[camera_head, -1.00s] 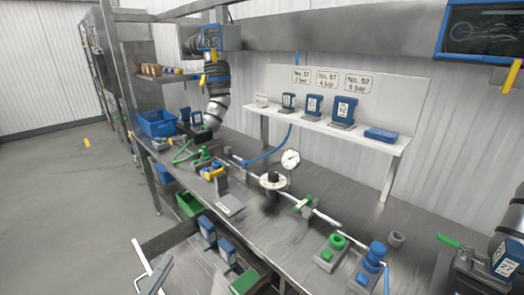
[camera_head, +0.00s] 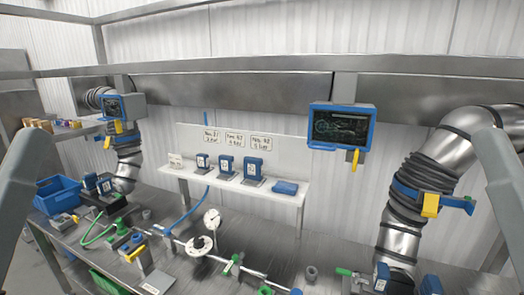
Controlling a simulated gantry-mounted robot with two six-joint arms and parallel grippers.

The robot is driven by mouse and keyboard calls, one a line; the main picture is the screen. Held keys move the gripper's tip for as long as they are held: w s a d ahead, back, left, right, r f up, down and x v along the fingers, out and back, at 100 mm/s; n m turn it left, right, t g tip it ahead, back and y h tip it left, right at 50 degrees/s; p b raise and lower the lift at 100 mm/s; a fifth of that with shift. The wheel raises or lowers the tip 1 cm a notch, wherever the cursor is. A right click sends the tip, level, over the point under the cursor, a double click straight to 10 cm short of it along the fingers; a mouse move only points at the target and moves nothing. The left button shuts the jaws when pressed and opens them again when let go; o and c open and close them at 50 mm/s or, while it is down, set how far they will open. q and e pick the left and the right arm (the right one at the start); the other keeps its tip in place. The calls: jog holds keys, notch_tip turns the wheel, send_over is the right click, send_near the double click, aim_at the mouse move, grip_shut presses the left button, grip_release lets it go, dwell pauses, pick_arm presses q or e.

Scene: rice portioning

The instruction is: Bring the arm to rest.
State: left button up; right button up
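Grey links of my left arm (camera_head: 22,180) stand at the left edge of the head view. Grey links of my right arm (camera_head: 500,175) stand at the right edge. No part of my arms in view touches the bench.
A metal bench (camera_head: 190,280) carries a pipe with a round gauge (camera_head: 212,219), green fittings and a blue bin (camera_head: 58,194). A white shelf (camera_head: 285,195) behind holds blue devices. Silver ducts (camera_head: 400,240) and a blue-framed screen (camera_head: 342,126) flank it.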

notch_tip(320, 180, up, 29)
jog(key=p, duration=2.5)
jog(key=shift+f, duration=0.15)
